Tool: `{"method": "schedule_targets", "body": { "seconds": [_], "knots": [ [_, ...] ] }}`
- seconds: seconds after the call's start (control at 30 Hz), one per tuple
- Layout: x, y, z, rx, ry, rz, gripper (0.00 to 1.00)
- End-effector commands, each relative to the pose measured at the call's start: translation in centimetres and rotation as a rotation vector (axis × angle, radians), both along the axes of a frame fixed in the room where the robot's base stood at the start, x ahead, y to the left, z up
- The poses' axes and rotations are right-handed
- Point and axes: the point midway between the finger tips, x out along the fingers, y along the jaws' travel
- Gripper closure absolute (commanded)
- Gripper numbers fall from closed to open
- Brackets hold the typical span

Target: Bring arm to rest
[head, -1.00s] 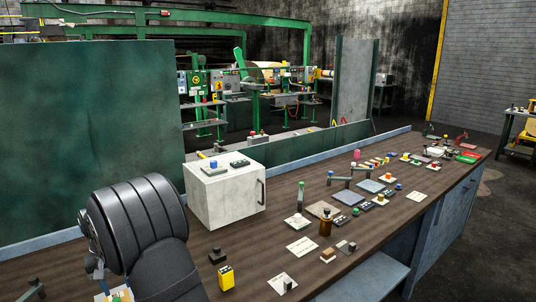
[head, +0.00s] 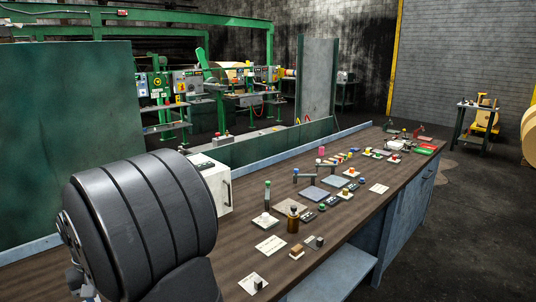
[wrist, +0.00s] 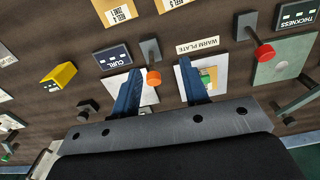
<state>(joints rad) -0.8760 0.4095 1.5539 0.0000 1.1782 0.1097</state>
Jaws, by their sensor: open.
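My gripper (wrist: 160,68) shows in the wrist view with its two blue fingers spread apart and nothing held between them. It is above the dark wood bench top. An orange knob (wrist: 153,78) lies below in the gap between the fingers, and a pale card with a green piece (wrist: 208,76) is partly behind the right finger. In the head view, my dark arm fills the lower left, and I cannot make out the fingers there. Whether the fingers touch anything below is hard to tell.
In the wrist view, a yellow block (wrist: 59,75), a CURL label (wrist: 113,57) and a red knob (wrist: 265,52) lie around the gripper. In the head view, a white box (head: 220,190) stands partly behind my arm. Small levers and cards crowd the wooden bench (head: 345,222).

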Motion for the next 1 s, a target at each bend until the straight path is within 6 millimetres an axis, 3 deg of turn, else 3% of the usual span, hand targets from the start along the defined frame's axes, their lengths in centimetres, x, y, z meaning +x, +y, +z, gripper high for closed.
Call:
{"method": "schedule_targets", "body": {
  "seconds": [0.57,1.0],
  "knots": [
    [-10.3,-5.4,-1.6,0.0,0.0,-0.023,0.59],
    [-14.7,0.5,-6.1,-0.002,0.001,-0.022,0.59]
  ]
}}
